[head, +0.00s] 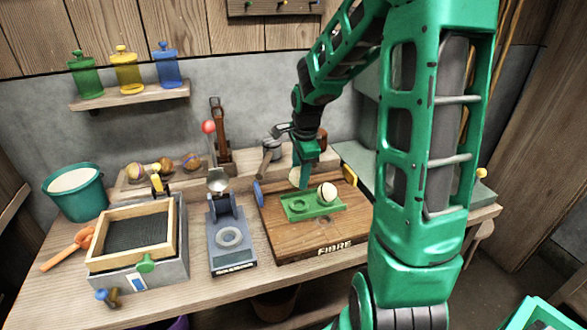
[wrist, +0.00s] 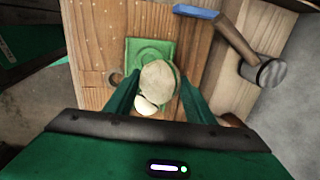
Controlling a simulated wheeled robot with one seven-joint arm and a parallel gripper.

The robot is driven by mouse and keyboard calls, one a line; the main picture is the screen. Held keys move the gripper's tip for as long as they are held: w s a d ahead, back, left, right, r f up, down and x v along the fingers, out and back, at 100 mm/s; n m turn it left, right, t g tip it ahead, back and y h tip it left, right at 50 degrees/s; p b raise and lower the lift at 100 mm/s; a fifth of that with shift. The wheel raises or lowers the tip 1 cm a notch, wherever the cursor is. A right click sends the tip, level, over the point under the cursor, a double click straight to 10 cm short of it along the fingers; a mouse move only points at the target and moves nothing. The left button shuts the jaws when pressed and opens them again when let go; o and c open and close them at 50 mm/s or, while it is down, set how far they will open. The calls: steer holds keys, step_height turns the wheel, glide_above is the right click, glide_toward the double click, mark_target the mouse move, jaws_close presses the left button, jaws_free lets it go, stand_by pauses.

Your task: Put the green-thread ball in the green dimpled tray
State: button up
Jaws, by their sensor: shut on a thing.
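The green dimpled tray (head: 313,212) lies on the wooden board marked FIBRE; it also shows in the wrist view (wrist: 133,48). A pale ball (head: 327,192) with a dark band sits in its right dimple, while the left dimple looks empty. My gripper (head: 300,180) is shut on another pale ball (head: 294,176), at the tray's back left edge in the head view. In the wrist view the held ball (wrist: 159,82) is between the fingers and partly covers the seated ball (wrist: 145,106). I cannot make out its thread colour, or any gap beneath it.
A rack (head: 125,185) with several coloured-thread balls stands at the back left. A framed screen (head: 130,233), a grey press (head: 230,236) and a teal bucket (head: 77,198) fill the left bench. A hammer (wrist: 262,71) lies beside the board.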

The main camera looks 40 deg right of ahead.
steer(key=shift+s+a+x, duration=0.1)
steer(key=shift+s+x, duration=0.15)
steer(key=shift+x, duration=1.1)
steer(key=shift+s+a+x, duration=0.1)
steer(key=shift+s+x, duration=0.15)
steer(key=shift+x, duration=1.1)
steer(key=shift+s+a+x, duration=0.1)
steer(key=shift+s+x, duration=0.15)
steer(key=shift+x, duration=1.05)
steer(key=shift+f, duration=0.25)
steer(key=o, duration=1.3)
steer(key=shift+s, duration=0.1)
steer(key=v, duration=1)
steer(key=shift+r, duration=0.35)
